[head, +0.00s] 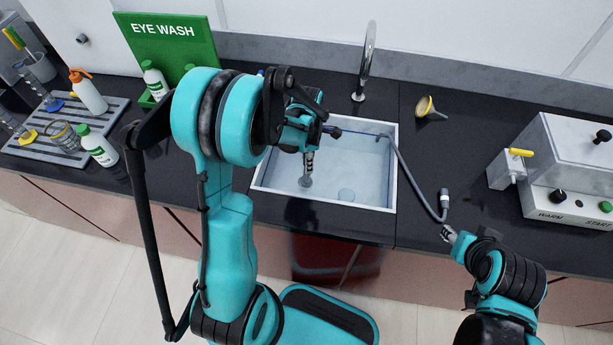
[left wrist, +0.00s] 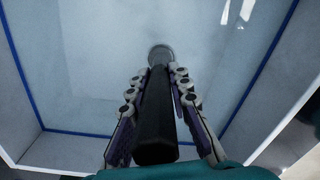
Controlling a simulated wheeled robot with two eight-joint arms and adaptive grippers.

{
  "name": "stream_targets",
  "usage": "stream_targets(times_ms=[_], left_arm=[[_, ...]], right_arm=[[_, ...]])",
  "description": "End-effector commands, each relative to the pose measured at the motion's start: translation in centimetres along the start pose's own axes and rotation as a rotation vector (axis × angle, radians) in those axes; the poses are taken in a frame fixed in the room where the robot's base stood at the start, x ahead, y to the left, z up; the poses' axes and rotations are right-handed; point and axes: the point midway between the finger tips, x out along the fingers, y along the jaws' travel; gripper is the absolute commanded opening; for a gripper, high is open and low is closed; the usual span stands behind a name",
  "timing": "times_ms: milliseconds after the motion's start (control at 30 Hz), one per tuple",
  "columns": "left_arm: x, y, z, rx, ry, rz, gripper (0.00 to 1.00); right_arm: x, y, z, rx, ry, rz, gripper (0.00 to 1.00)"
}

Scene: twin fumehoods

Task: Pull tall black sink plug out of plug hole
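The tall black sink plug (left wrist: 155,115) shows in the left wrist view as a dark rod between my left gripper's fingers (left wrist: 161,78). The fingers lean in on both sides of it and appear shut on it. A grey round base (left wrist: 160,54) shows at its far end. In the head view my left gripper (head: 308,160) reaches down into the left half of the sink (head: 270,178).
A tap (head: 368,62) stands behind the sink. A hose (head: 415,180) with a nozzle (head: 444,197) lies on the counter at right. A yellow funnel (head: 427,106) and a white machine (head: 570,175) are farther right. Bottles, a rack and an eye wash sign (head: 165,42) are left.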

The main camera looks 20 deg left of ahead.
Motion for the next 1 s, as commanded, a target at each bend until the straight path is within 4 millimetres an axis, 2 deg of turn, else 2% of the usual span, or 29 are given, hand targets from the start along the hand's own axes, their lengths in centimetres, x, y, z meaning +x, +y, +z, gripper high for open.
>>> stream_targets(times_ms=[367,467,800,1000], left_arm=[[-0.3,0.0,0.0,0.000,0.000,0.000,0.00],[-1.5,-0.1,0.0,0.000,0.000,0.001,0.00],[-8.3,-0.4,0.0,0.000,0.000,0.000,0.00],[-10.6,-0.5,0.0,0.000,0.000,0.000,0.00]], right_arm=[[-0.1,0.0,-0.1,0.000,0.000,0.000,0.40],[-0.5,0.0,-0.4,0.000,0.000,0.000,0.40],[-2.5,0.0,-1.8,0.000,0.000,0.000,0.40],[-3.3,0.0,-2.3,0.000,0.000,0.000,0.40]])
